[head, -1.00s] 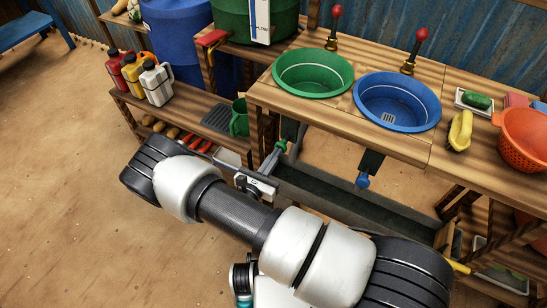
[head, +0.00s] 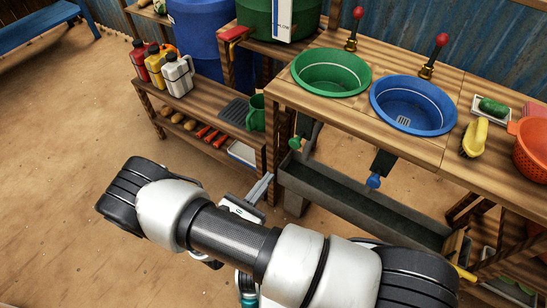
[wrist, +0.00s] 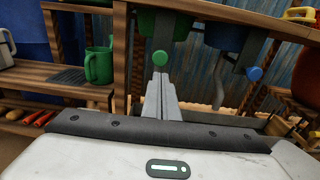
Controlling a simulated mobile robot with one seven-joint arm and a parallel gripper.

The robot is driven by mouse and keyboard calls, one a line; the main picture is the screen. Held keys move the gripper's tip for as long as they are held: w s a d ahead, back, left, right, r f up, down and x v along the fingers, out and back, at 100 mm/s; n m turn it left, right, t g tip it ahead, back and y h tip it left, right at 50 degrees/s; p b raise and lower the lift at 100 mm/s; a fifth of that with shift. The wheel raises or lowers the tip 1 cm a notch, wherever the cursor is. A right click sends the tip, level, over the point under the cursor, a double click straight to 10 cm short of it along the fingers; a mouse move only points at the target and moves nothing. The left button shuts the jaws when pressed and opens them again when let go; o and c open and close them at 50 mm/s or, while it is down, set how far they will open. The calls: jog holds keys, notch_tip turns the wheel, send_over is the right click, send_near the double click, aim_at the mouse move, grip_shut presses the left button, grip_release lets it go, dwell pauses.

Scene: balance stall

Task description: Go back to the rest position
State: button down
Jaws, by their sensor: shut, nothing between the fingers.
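My gripper (head: 262,187) shows in the head view just past my arm, in front of the bench's left leg. It is shut and empty. In the wrist view its closed fingers (wrist: 161,78) point forward, with a green knob (wrist: 160,58) appearing just beyond the tips and a blue knob (wrist: 254,73) to the right. In the head view the green knob (head: 295,143) is under the green basin (head: 331,71), and the blue knob (head: 374,181) is under the blue basin (head: 413,104). The gripper looks apart from both knobs.
A grey trough (head: 360,205) runs under the bench. A lower side shelf (head: 197,97) holds bottles and a green mug (head: 257,113). A yellow-handled brush (head: 474,138) and an orange colander (head: 531,149) are at right. The dirt floor (head: 70,130) at left is open.

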jog(key=s+d+r+m+g+y, duration=0.25)
jog(key=d+r+m+g, duration=0.3)
jog(key=r+m, duration=0.4)
jog(key=s+d+r+m+g+y, duration=0.1)
jog(key=s+d+r+m+g, duration=0.25)
jog(key=d+r+m, duration=0.6)
jog(key=s+d+r+m+g+y, duration=0.1)
jog(key=s+d+r+m+g, duration=0.15)
jog(key=r+m+g, duration=0.7)
jog(key=s+r+t+y+p, duration=0.1)
jog(key=r+t+p, duration=0.2)
jog(key=r+p, duration=0.3)
jog(key=s+r+m+t+y+p, duration=0.1)
jog(key=r+p, duration=0.6)
jog(key=r, duration=0.8)
jog(key=s+d+r+t+y+p, duration=0.1)
jog(key=s+r+t+y+p, duration=0.1)
jog(key=r+t+p, duration=0.2)
notch_tip(320, 180, up, 7)
jog(key=p, duration=0.3)
jog(key=shift+f+m+t, duration=0.15)
jog(key=shift+m+t, duration=0.2)
